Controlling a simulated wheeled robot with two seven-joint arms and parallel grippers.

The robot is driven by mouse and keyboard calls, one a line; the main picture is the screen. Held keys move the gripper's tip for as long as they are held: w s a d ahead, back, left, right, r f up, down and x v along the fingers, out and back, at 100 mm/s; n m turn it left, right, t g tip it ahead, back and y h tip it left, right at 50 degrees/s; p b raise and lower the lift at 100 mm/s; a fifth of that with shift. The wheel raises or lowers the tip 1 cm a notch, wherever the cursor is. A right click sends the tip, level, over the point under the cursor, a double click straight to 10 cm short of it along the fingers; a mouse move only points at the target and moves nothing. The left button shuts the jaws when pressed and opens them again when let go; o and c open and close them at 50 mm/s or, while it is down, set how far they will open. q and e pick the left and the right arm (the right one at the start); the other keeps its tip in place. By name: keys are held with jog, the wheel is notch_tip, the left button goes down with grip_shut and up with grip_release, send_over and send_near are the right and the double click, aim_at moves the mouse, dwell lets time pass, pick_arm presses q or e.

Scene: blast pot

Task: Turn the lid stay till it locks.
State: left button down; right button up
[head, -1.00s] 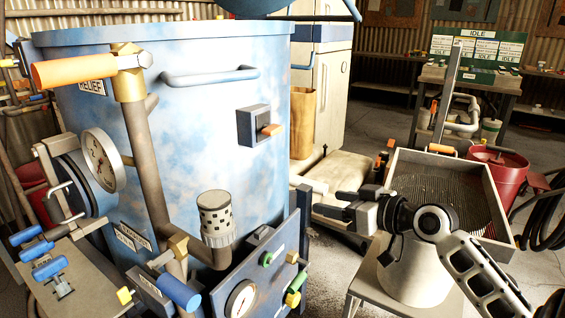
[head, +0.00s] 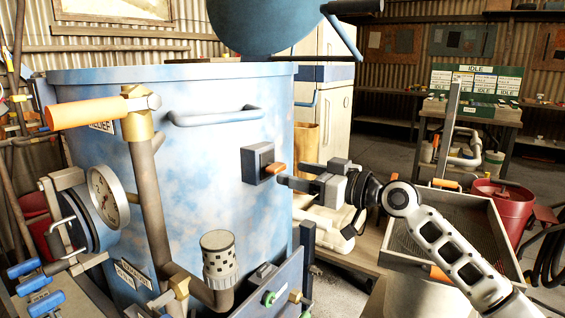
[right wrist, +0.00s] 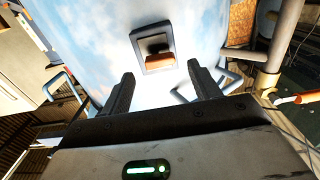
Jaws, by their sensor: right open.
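The lid stay seems to be the dark grey box (head: 257,162) with an orange tab (head: 275,168) on the blue pot's wall (head: 190,170). The round blue lid (head: 265,25) stands raised above the pot's rim. My right gripper (head: 298,175) is open and empty, its fingers pointing at the tab from the right, just short of it. In the right wrist view the open fingers (right wrist: 161,75) lie either side of the orange tab (right wrist: 159,60), which shows ahead between them. I cannot tell whether the stay is locked. My left gripper is out of view.
A pipe with an orange lever (head: 95,111) and a perforated cap (head: 218,252) stand at the pot's front left. A blue bar handle (head: 215,117) is above the box. A grey tray (head: 400,245) and red bucket (head: 503,200) are at the right.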

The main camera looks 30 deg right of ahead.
aim_at(281, 170)
jog(key=shift+p+x, duration=0.55)
jog(key=shift+x, duration=1.7)
jog(key=shift+c, duration=0.3)
jog(key=c, duration=0.9)
